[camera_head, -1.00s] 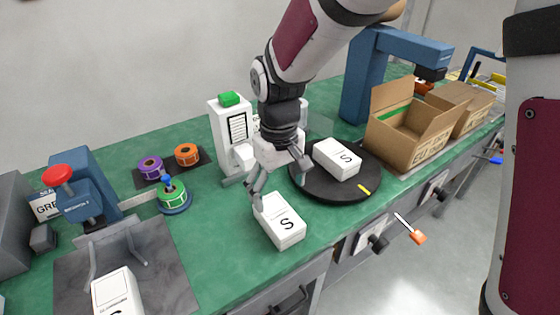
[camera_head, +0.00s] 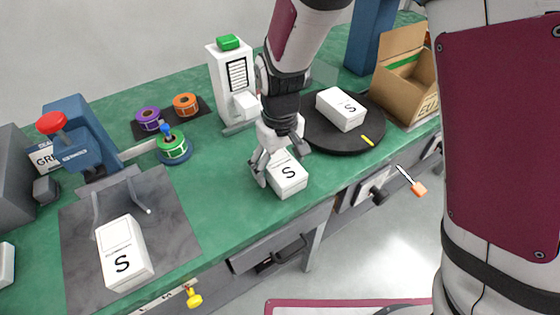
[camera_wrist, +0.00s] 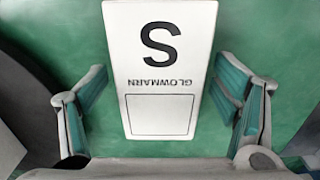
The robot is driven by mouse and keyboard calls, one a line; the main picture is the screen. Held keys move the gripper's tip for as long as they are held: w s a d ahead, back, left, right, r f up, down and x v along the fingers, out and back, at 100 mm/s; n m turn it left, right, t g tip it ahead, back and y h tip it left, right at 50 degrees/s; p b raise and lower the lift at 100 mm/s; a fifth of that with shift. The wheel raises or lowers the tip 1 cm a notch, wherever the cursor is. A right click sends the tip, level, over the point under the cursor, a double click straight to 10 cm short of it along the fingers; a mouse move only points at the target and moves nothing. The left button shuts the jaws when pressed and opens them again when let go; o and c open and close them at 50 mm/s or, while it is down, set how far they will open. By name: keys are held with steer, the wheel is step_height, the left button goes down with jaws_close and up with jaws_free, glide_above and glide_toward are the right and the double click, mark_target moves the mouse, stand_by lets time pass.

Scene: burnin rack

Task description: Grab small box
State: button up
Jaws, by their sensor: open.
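A small white box (camera_head: 289,178) marked S lies on the green bench, left of the black turntable. My gripper (camera_head: 272,176) is low over this box, and its fingers partly hide the box's far end. In the wrist view the same box (camera_wrist: 160,60) lies between the two spread fingers (camera_wrist: 160,105), with a green gap on each side. A second white S box (camera_head: 341,109) lies on the turntable. A third white S box (camera_head: 124,253) lies on the grey plate at the left.
The black turntable (camera_head: 345,140) is just right of my gripper. A white printer-like device (camera_head: 228,80) stands behind. An open cardboard carton (camera_head: 405,85) is at the right. Tape rolls (camera_head: 173,148) and a blue press (camera_head: 75,135) are at the left. Bench between grey plate and box is clear.

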steer(key=c, duration=1.3)
steer(key=shift+c, duration=0.2)
steer(key=shift+r, duration=0.15)
